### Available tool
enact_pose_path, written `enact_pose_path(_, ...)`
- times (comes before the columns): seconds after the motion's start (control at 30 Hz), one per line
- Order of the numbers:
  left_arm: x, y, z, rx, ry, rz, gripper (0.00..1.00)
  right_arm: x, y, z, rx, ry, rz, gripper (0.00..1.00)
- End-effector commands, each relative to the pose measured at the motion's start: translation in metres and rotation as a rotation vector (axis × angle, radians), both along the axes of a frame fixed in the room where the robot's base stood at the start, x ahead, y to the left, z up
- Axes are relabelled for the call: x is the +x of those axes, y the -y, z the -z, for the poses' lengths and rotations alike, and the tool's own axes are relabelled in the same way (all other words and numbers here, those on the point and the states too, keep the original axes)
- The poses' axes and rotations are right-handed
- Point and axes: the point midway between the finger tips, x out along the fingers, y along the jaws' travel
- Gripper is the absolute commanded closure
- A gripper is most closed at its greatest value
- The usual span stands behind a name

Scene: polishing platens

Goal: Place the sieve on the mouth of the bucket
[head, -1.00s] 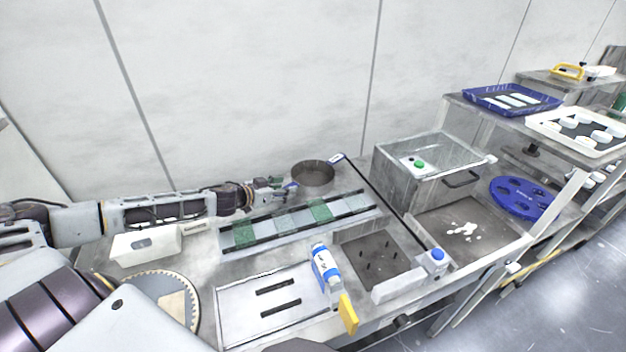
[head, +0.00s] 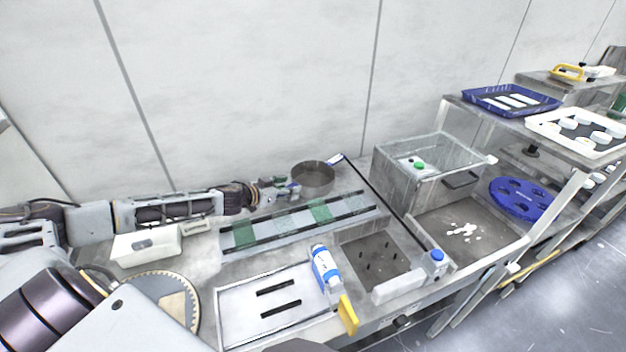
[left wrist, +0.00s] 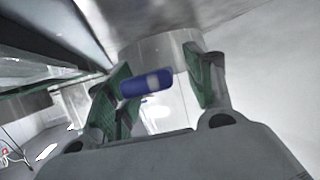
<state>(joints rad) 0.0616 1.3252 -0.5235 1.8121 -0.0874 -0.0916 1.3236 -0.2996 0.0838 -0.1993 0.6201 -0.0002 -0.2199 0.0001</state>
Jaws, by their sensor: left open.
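A round grey metal vessel with an open top and a darker inside, which looks like the sieve (head: 312,180), stands at the back of the bench against the wall. A short blue grip (left wrist: 147,83) with a pale band shows in front of its curved metal wall (left wrist: 150,48) in the left wrist view. My left gripper (head: 291,190) is open at the vessel's left side. In the wrist view its green-padded fingers (left wrist: 162,88) stand on either side of the blue grip. I cannot make out a separate bucket. My right gripper is not in view.
A strip with green and pale plates (head: 285,222) lies in front of the vessel. A white box (head: 146,246) sits under my left arm. The bench is crowded.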

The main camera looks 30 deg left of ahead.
Motion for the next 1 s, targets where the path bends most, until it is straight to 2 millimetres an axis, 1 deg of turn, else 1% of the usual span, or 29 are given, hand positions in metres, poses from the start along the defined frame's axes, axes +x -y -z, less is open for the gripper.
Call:
enact_pose_path(0.5,0.0107,0.0039,0.0031,0.001,0.001,0.002,0.46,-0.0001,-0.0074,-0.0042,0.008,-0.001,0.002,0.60)
enact_pose_path(1.0,0.0109,0.0043,0.0042,0.001,0.000,0.003,0.46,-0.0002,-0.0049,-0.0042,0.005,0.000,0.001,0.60)
